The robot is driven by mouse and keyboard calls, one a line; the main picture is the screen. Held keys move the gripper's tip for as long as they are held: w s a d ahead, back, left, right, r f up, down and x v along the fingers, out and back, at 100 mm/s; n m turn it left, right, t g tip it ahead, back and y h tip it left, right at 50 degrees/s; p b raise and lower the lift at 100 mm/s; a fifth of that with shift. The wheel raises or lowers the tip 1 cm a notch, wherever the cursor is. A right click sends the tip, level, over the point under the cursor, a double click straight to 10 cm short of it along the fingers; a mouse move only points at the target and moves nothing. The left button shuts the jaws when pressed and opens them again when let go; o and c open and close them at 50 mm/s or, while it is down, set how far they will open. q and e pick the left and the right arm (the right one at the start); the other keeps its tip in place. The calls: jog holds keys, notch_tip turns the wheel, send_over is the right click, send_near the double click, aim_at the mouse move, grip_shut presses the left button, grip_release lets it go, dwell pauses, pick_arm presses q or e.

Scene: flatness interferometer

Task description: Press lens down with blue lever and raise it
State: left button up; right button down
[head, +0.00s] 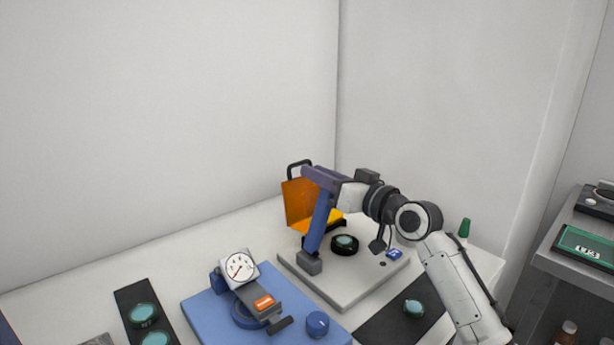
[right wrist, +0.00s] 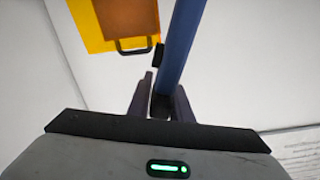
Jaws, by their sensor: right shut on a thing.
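The blue lever (head: 318,224) rises steeply from a grey block (head: 309,262) on a pale base plate (head: 350,295). My right gripper (head: 316,176) is shut on the lever's upper end. In the right wrist view the blue lever (right wrist: 182,45) runs between the two dark fingers (right wrist: 160,105). A green lens (head: 345,241) sits in a black round holder on the plate, just right of the lever and below my right arm. The lever stands clear of the lens. My left gripper is not in view.
An orange panel with a black handle (head: 298,203) stands behind the lever; it also shows in the right wrist view (right wrist: 128,18). A blue base with a dial gauge (head: 240,268) is front left. Other lenses lie on dark mats (head: 413,308) and (head: 128,296).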

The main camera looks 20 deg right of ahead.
jog(key=shift+w+d+f+m+b, duration=0.2)
jog(key=shift+w+d+f+m, duration=0.1)
jog(key=shift+d+f+m, duration=0.35)
jog(key=shift+w+d+f+m+b, duration=0.25)
jog(key=shift+d+m, duration=0.3)
jog(key=shift+d, duration=0.3)
jog(key=shift+f, duration=0.1)
jog(key=c, duration=1.6)
grip_release()
jog(key=shift+c, duration=0.2)
jog(key=b+v, duration=0.1)
jog(key=v, duration=0.9)
jog(key=shift+s, duration=0.2)
